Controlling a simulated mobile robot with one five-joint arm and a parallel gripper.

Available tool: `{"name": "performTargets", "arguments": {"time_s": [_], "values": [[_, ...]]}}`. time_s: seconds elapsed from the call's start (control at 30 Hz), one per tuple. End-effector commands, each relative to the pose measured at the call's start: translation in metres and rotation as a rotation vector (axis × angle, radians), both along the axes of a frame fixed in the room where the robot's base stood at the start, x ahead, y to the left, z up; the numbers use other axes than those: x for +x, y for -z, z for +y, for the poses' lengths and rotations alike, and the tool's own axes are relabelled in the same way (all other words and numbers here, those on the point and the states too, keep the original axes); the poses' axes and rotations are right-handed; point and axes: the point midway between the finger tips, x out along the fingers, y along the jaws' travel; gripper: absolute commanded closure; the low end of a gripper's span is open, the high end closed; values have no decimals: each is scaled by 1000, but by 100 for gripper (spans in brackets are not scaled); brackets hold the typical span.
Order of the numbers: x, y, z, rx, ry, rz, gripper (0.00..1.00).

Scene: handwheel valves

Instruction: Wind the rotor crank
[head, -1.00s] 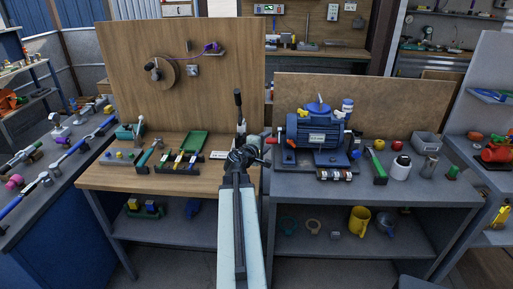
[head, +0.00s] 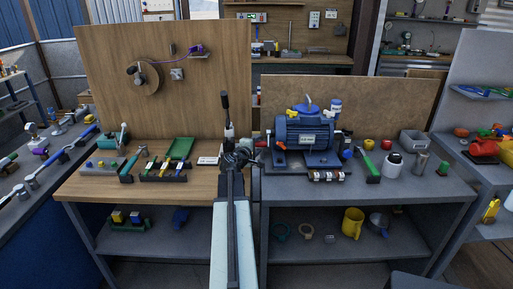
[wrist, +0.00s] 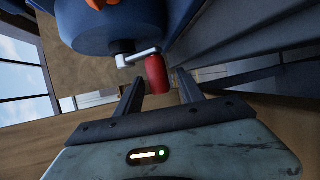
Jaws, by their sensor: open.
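The rotor crank is on the blue motor (head: 306,135), which stands on the grey bench in the head view. In the wrist view the motor's round blue end (wrist: 115,25) fills the top. From it comes a pale metal crank arm (wrist: 138,57) with a red handle (wrist: 156,75). My gripper (wrist: 160,80) is open, with its two dark fingers on either side of the handle near its lower end. I cannot tell whether either finger touches it. In the head view my gripper (head: 240,157) is just left of the motor and the crank is largely hidden.
A black upright lever (head: 226,115) stands close behind my gripper. A green tray (head: 180,148) and tools lie on the wooden bench to the left.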

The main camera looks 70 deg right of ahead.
Motion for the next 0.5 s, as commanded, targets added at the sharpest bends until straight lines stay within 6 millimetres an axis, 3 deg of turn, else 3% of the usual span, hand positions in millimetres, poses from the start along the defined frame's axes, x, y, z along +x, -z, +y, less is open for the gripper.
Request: {"name": "performTargets", "arguments": {"time_s": [0.2,0.37,0.5], "values": [[0,0,-1,0,-1,0,55],[1,0,-1,0,-2,1,96],[1,1,-1,-2,-2,0,100]]}}
